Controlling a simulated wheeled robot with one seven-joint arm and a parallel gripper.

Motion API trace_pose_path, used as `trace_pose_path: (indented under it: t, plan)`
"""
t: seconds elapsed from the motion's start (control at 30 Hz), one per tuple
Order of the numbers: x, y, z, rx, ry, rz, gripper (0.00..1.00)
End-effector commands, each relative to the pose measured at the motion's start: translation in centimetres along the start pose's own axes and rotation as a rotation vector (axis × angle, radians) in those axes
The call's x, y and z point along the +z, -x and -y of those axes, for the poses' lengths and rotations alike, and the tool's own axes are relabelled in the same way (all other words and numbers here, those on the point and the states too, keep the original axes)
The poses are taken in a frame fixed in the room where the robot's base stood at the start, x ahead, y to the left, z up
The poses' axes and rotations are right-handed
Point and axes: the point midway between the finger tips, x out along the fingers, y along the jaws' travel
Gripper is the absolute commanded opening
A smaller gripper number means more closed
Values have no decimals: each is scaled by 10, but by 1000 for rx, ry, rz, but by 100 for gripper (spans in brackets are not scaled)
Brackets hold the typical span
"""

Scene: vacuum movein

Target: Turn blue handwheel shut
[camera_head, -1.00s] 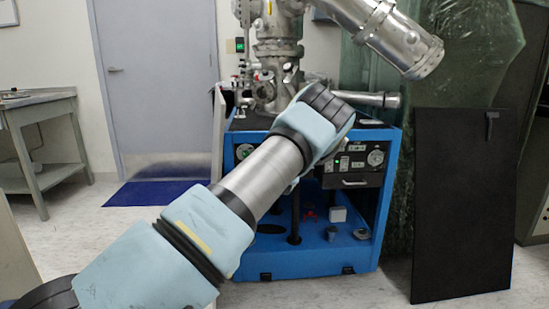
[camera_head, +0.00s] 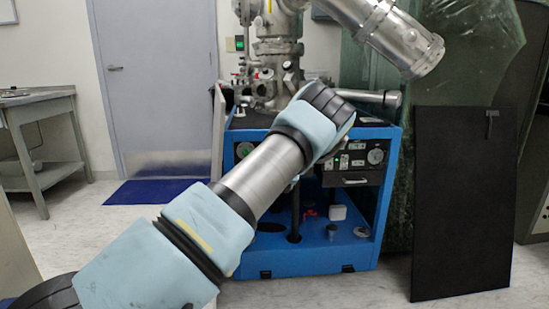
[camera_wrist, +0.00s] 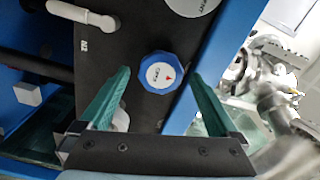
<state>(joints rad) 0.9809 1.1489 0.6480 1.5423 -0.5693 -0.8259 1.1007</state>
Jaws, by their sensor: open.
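The blue handwheel (camera_wrist: 166,73) shows in the wrist view. My gripper (camera_wrist: 159,83) is open, with one green finger to the left of the handwheel and one to the right. Clear gaps show between the fingers and its rim, and I cannot tell the remaining depth. In the head view my arm covers part of the blue cabinet (camera_head: 320,262), and neither the handwheel nor my gripper can be made out there.
A pale lever handle (camera_wrist: 83,14) and a round fitting sit near the handwheel on the panel. A blue frame post (camera_wrist: 222,52) runs close on the right. Steel vacuum equipment (camera_head: 278,45) stands on the cabinet. A black panel (camera_head: 462,210) stands at the cabinet's right.

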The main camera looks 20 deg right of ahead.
Motion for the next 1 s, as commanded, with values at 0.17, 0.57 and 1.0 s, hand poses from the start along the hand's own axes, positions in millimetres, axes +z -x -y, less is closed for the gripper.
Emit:
trace_pose_path:
  t: [0.17,0.57,1.0]
  plan:
    - [-1,18,0,2,0,0,96]
    - [0,92,0,3,-2,0,96]
    - [0,108,0,1,0,1,96]
